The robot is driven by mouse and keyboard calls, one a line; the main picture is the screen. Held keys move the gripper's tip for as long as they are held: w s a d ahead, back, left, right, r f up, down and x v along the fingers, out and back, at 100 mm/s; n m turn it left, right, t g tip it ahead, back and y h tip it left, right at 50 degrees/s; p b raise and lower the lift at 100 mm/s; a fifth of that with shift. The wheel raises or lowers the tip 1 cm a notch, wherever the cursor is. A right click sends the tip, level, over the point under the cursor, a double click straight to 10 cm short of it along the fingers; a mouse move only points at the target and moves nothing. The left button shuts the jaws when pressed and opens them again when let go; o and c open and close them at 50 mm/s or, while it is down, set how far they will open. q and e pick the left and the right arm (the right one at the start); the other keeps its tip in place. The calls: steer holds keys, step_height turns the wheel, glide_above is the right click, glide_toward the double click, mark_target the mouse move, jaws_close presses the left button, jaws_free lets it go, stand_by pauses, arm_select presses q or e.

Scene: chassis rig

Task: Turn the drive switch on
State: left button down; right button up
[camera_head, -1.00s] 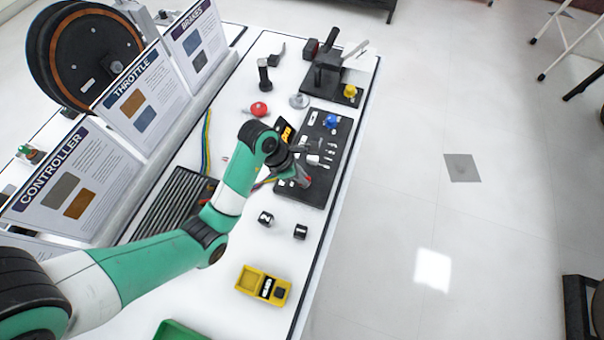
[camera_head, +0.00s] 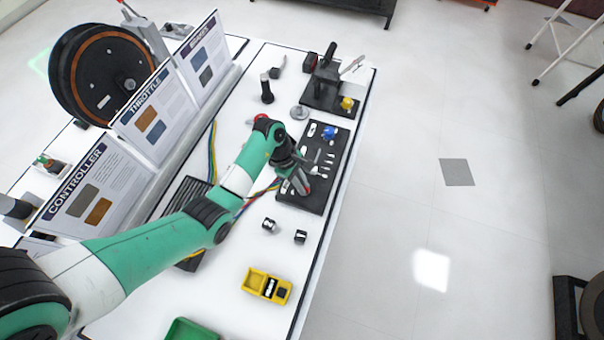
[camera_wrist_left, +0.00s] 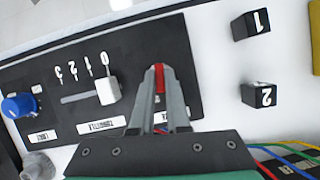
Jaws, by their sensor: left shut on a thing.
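The black control panel (camera_head: 338,165) lies flat near the table's right edge. My left gripper (camera_head: 303,187) is over its near end, fingers pointing down at it. In the left wrist view the gripper (camera_wrist_left: 160,75) is shut on a narrow red switch lever (camera_wrist_left: 160,80), which shows between the fingertips. The switch's base and label are hidden behind the fingers. Beside it on the panel is a white throttle slider handle (camera_wrist_left: 107,91), at the end of its slot near the mark 0. A blue knob (camera_wrist_left: 19,105) sits farther along the panel. My right gripper is not in view.
Two small black numbered blocks (camera_head: 300,237) and a yellow case (camera_head: 267,285) lie near the panel. A lever stand with a yellow knob (camera_head: 347,103) is beyond it. Sign boards (camera_head: 150,116) line the left. Coloured wires (camera_head: 213,150) cross the table.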

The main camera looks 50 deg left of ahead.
arm_select(q)
steer(key=m+g, duration=0.1)
steer(key=m, duration=0.3)
steer(key=shift+w+g+b, duration=0.1)
steer(key=shift+g+b, duration=0.2)
steer(key=shift+b, duration=0.05)
stand_by(0.3)
steer(key=c, duration=0.9)
jaws_free()
steer(key=p+v, duration=0.4)
steer(key=v, duration=0.7)
steer(key=shift+a+r, duration=0.2)
steer(key=shift+a, duration=0.1)
